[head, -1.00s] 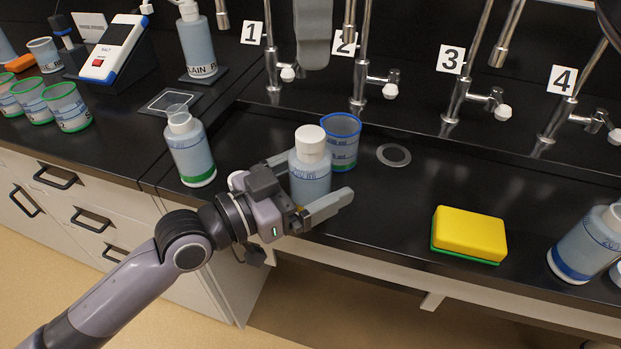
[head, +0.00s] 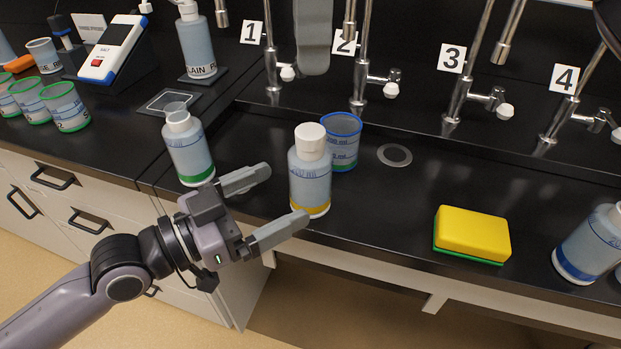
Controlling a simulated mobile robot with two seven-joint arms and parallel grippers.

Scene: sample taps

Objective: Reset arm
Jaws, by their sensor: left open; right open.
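My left gripper (head: 286,205) is open and empty at the front edge of the black counter. Its two fingers point right, toward a white-capped bottle with a yellow band (head: 310,177), which stands upright just beyond the fingertips.
A blue-rimmed beaker (head: 343,146) stands behind the yellow-band bottle. A green-band bottle (head: 188,150) stands left of it. A yellow sponge (head: 472,233) and a blue-band bottle (head: 590,245) are at right. Numbered taps (head: 361,60) line the back. A drain (head: 394,155) lies mid-counter.

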